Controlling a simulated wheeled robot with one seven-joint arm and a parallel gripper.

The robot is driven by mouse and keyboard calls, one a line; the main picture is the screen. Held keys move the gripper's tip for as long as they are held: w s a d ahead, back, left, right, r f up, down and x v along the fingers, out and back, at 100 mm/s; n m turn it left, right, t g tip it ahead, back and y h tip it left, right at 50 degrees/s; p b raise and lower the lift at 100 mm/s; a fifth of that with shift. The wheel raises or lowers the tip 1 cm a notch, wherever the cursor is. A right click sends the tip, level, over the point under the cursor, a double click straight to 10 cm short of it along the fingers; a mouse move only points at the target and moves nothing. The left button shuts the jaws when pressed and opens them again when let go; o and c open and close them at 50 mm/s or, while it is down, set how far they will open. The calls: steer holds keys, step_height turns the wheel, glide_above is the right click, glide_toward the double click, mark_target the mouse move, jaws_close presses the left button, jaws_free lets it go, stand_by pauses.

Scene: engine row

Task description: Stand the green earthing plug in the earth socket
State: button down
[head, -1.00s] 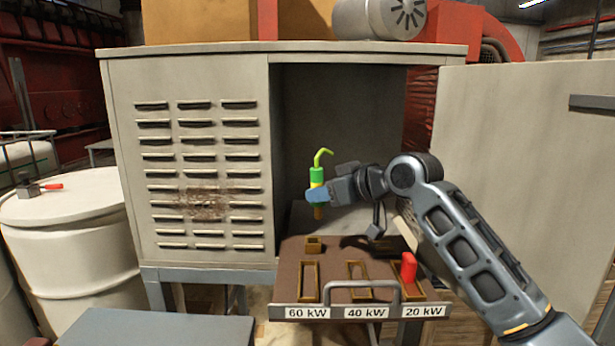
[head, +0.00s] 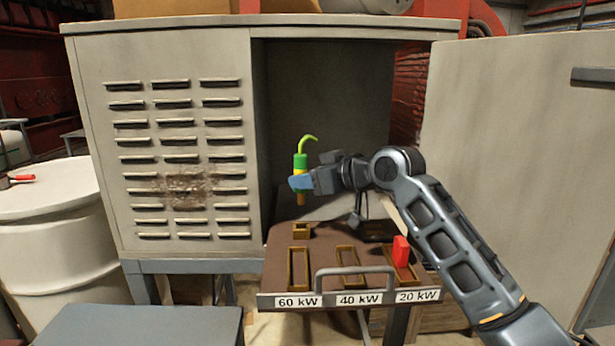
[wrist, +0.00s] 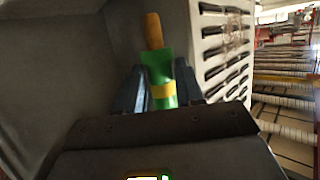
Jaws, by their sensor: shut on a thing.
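The green earthing plug (head: 300,162) has a yellow band, a bent light-green tail on top and an orange-brown tip pointing down. My gripper (head: 300,183) is shut on it and holds it upright in the air. In the wrist view the plug (wrist: 162,82) sits between the two fingers (wrist: 160,92), its tip clear of them. The earth socket appears to be the small square brass-coloured socket (head: 302,230) at the back of the brown tray. It looks empty and lies below the plug's tip, with a gap between them.
The brown tray (head: 280,262) has slots labelled 60 kW, 40 kW and 20 kW and a grey front handle (head: 355,270). A red plug (head: 401,250) stands in the 20 kW slot. The louvred cabinet (head: 185,90) is left of the opening; its open door (head: 530,130) is right.

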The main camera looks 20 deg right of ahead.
steer(key=shift+f+b, duration=1.25)
steer(key=shift+f, duration=0.9)
steer(key=shift+f+b, duration=1.2)
steer(key=shift+f, duration=0.45)
steer(key=c, duration=0.6)
jaws_free()
steer(key=b+v, duration=0.1)
steer(key=v, duration=0.6)
steer(key=shift+s+d+r, duration=0.1)
steer(key=shift+s+d, duration=0.05)
steer(key=shift+s, duration=0.15)
